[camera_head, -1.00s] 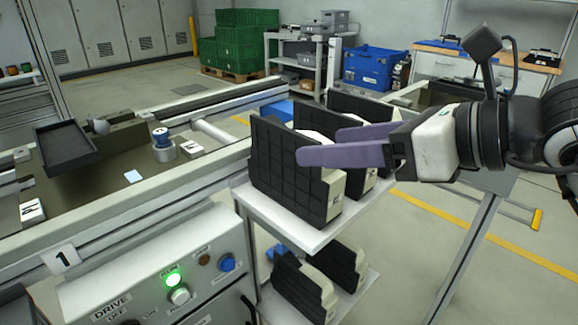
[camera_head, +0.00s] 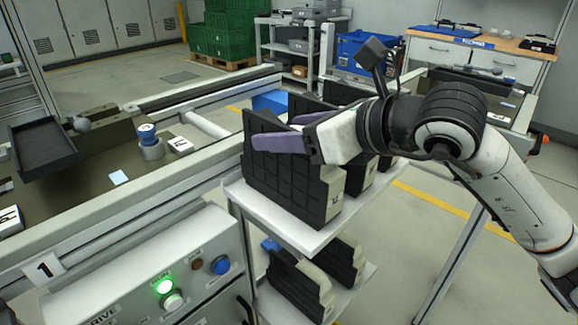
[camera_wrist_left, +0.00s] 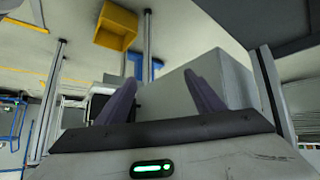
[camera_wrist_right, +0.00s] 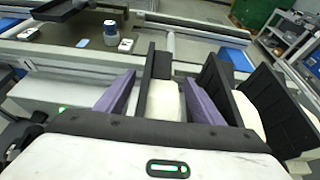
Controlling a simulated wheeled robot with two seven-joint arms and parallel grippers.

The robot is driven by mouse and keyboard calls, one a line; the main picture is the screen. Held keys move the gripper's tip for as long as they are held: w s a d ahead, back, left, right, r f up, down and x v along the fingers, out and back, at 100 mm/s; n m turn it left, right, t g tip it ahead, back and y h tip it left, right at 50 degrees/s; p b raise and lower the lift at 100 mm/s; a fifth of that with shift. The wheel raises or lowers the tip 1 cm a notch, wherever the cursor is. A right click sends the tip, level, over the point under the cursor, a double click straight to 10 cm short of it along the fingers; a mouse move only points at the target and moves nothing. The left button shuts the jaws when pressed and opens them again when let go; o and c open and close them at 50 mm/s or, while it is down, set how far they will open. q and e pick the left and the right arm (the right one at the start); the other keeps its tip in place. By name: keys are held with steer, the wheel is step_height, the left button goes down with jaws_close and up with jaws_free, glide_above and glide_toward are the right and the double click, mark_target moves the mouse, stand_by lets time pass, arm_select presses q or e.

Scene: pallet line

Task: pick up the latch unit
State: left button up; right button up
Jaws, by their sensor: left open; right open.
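Several latch units, each a black ribbed panel with a cream block behind it, stand upright in a row on the upper shelf of a white rack. The front latch unit (camera_head: 290,185) also shows in the right wrist view (camera_wrist_right: 162,98). My right gripper (camera_head: 277,132) is open, with one purple finger on each side of this unit near its top. In the right wrist view its fingers (camera_wrist_right: 159,78) flank the panel and block. I cannot tell whether they touch it. My left gripper (camera_wrist_left: 161,92) is open and empty; it is outside the head view.
More similar units (camera_head: 302,285) stand on the rack's lower shelf. The rack's upper shelf (camera_head: 305,236) has little free room. A conveyor (camera_head: 110,215) with a dark tray (camera_head: 42,147) lies left, above a control box (camera_head: 150,285). Other units stand close behind the front one.

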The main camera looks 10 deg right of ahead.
jaws_close()
stand_by(0.3)
